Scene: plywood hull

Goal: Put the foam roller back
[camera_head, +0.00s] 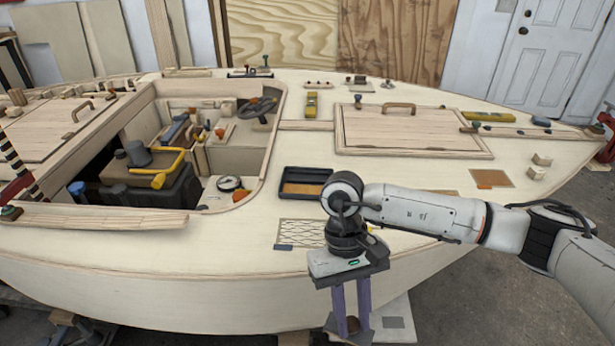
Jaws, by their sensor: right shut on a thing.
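My right gripper (349,325) points down in front of the hull's near side, low at the bottom of the head view. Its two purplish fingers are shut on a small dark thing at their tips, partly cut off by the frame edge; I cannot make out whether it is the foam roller. A black tray (305,174) with a tan inside lies on the deck, above and left of the gripper. A yellow-handled thing (158,180) lies on a dark box in the open cockpit; I cannot tell what it is. My left gripper is not in view.
A wooden hatch (410,132) with a handle is at the back right. The pale deck (240,250) is clear left of the mesh. The open cockpit has raised wooden edges.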

